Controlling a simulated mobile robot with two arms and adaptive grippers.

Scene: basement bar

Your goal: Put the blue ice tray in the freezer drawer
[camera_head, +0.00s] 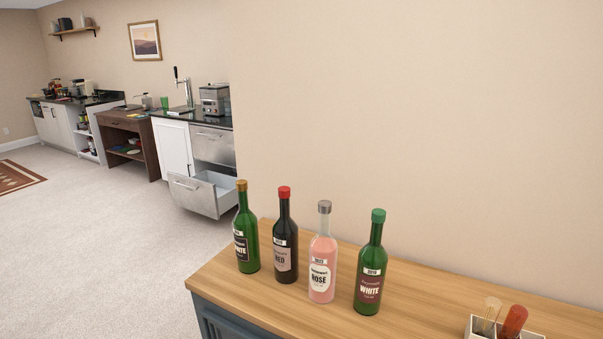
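The lower metal-fronted drawer (194,196) in the counter unit is pulled open, and its pale inside shows. The drawer above it (213,147) is closed. The frame does not tell which of the two is the freezer drawer. I cannot make out a blue ice tray anywhere in view. Neither of my grippers is in view.
A wooden-topped cabinet (440,292) close in front carries several wine bottles (323,270) and a white box (478,327). A brown wooden stand (128,128) and further counters (60,125) line the far wall. The carpet (115,240) at left is clear.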

